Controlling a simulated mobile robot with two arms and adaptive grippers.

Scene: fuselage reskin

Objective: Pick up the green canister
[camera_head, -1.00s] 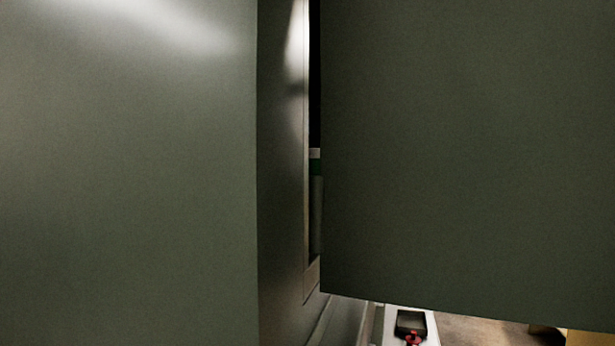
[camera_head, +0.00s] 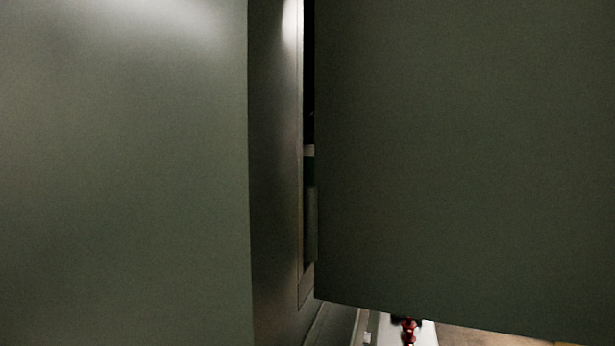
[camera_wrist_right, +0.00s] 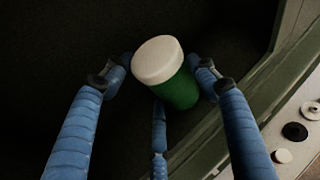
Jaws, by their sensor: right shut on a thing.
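The green canister (camera_wrist_right: 180,90) with a white lid shows in the right wrist view, inside a dark compartment. The blue fingers of my right gripper (camera_wrist_right: 158,82) are around it, shut on its sides below the lid. The canister looks tilted in that view. In the head view only a thin strip of white and dark green (camera_head: 309,170) shows in the narrow gap between two panels; it looks like the canister. My right gripper is hidden there. My left gripper is in neither view.
A large grey-green panel (camera_head: 120,190) fills the left of the head view, and another dark panel (camera_head: 460,160) hangs on the right. A metal rim (camera_wrist_right: 260,95) edges the compartment. A light surface with small round parts (camera_wrist_right: 294,131) lies outside it.

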